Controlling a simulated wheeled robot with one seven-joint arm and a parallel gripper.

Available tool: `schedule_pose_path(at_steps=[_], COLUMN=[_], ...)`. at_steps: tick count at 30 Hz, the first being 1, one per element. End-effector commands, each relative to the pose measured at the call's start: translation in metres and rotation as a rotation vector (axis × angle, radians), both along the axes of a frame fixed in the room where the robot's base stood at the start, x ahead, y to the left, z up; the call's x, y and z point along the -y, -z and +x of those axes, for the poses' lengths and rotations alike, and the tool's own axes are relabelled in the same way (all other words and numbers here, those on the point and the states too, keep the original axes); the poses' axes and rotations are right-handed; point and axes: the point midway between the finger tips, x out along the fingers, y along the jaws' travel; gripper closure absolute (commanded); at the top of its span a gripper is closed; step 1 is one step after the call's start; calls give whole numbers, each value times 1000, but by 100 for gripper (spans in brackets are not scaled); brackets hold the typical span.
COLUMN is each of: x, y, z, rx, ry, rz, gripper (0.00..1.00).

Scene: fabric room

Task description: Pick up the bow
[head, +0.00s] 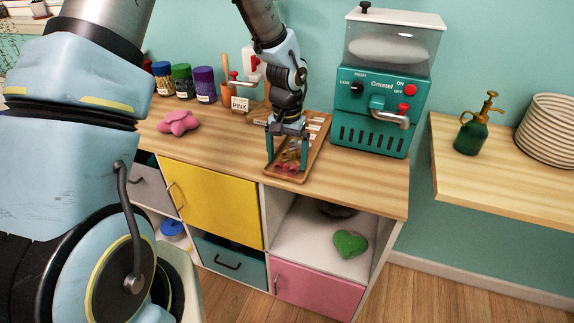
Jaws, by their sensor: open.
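My gripper (287,157) is open and points down over a brown wooden tray (312,160) on the wooden counter. Its two teal fingers stand on either side of small coloured pieces (288,167), pink and yellowish, in the near end of the tray. They are too small and too covered to tell whether one is a bow, or whether the fingers touch them. A larger pink, lobed, soft-looking thing (178,122) lies on the counter to the left, apart from my gripper. I cannot tell for certain whether it is a bow.
A teal machine (374,110) stands close right of the tray. A green heart (350,243) lies in the open compartment below. A shelf (485,170) holds a green bottle (470,135) and stacked plates (548,130).

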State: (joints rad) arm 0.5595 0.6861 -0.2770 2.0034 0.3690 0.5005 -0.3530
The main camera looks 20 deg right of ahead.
Motion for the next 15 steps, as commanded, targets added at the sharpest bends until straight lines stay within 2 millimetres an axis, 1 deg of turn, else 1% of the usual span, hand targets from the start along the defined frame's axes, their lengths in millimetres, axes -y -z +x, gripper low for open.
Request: schedule_pose_path(at_steps=[1,4,11,15], x=[0,0,0,0], y=[6,13,15,15], z=[-1,-1,0,0], rx=[-3,-1,1,1], ry=[0,1,0,0], rz=[1,1,-1,-1], gripper=[0,0,0,15])
